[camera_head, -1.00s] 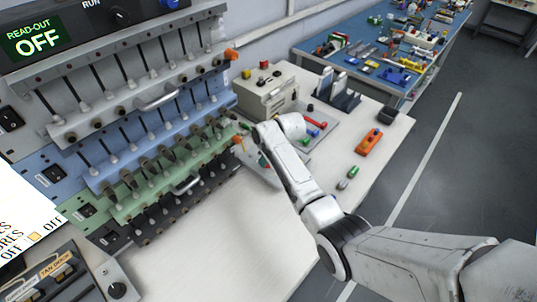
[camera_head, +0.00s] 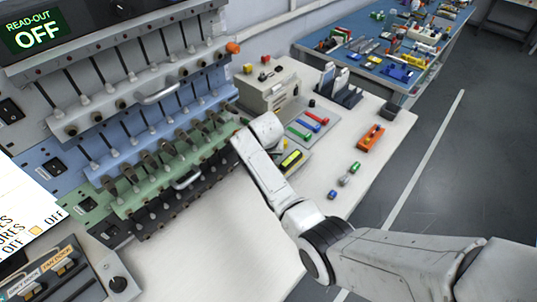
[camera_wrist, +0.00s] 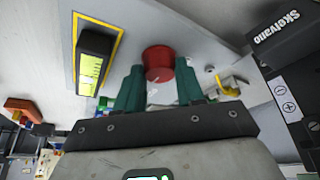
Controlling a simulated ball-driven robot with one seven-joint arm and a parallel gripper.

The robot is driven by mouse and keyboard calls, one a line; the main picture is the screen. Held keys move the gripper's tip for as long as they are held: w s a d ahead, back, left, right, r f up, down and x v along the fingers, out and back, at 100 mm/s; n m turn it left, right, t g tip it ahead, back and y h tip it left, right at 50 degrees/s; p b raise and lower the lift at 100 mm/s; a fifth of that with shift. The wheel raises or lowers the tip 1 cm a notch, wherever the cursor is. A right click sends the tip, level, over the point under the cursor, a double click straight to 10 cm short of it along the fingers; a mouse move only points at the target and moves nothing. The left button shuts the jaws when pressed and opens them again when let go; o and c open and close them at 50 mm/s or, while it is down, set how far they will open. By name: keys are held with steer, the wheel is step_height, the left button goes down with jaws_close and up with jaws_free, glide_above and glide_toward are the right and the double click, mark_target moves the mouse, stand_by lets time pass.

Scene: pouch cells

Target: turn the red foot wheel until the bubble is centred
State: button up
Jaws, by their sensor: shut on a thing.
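In the wrist view the red foot wheel (camera_wrist: 158,62) sits between the two green fingers of my gripper (camera_wrist: 160,80), which is shut on it. The yellow-green level vial (camera_wrist: 90,72) lies to the left of the wheel, in a black housing with a yellow outline around it. Lines show on the vial, but I cannot tell where the bubble stands. In the head view the vial (camera_head: 291,160) shows just right of my arm. My arm hides the wheel and my fingers there.
A beige box (camera_head: 268,92) stands behind my arm. Red and green bars (camera_head: 308,127) and an orange block (camera_head: 370,137) lie to the right on the white bench (camera_head: 225,245). The lever panel (camera_head: 150,150) rises at left. A plate with plus and minus marks (camera_wrist: 289,107) is right of the wheel.

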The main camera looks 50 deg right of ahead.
steer(key=shift+m, duration=0.5)
steer(key=o, duration=1)
steer(key=shift+o, duration=0.2)
steer(key=v, duration=1)
steer(key=shift+a+r, duration=0.2)
steer(key=shift+r, duration=0.2)
steer(key=shift+w, duration=0.1)
